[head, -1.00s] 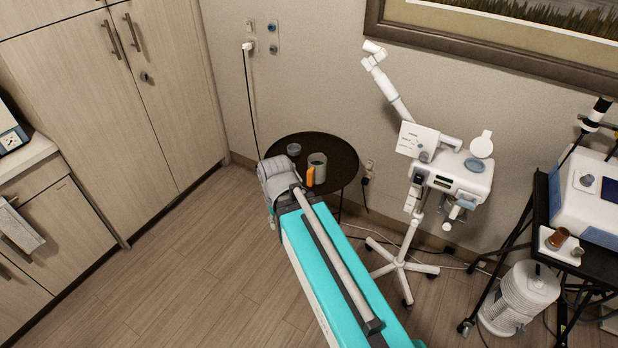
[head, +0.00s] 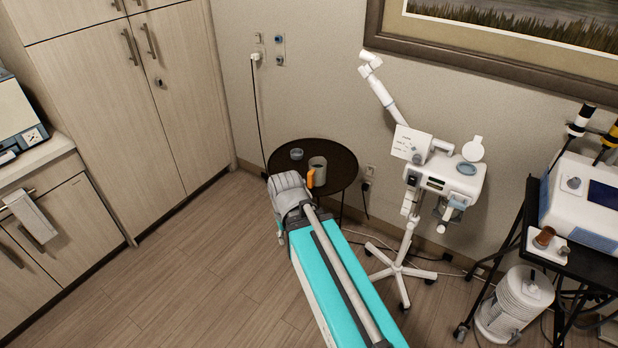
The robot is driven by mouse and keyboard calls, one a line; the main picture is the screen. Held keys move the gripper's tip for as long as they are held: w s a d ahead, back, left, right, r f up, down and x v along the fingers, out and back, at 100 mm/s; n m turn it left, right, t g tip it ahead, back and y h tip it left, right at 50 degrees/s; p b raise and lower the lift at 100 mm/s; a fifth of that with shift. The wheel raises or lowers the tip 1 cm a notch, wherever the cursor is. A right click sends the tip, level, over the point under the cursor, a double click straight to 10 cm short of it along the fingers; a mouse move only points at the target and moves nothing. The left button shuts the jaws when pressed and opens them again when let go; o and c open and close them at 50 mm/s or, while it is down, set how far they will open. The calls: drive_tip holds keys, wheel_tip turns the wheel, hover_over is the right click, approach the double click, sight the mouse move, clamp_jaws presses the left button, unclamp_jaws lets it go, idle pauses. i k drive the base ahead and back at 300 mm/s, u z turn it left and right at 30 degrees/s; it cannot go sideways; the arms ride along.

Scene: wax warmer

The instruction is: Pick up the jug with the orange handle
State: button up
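The jug (head: 318,164) is a grey-green cup-like vessel. It stands upright on a small round dark table (head: 342,178) against the wall. Its orange handle (head: 310,179) faces the near side, toward my arm. My teal arm reaches up from the bottom of the head view, and its grey rounded joint lies at the near left edge of the table, just left of and below the handle in the picture. I cannot make out my gripper's fingers; they are not visible past the arm. Nothing visible touches the jug.
A small grey-blue bowl (head: 296,153) sits left of the jug on the same table. A white wheeled device stand (head: 402,262) is to the right. A black trolley (head: 535,247) stands farther right. Wooden cabinets (head: 110,120) line the left. The floor left of my arm is clear.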

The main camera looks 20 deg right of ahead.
sight(316, 174)
drive_tip(key=z, duration=0.15)
drive_tip(key=i, duration=0.95)
drive_tip(key=u, duration=0.1)
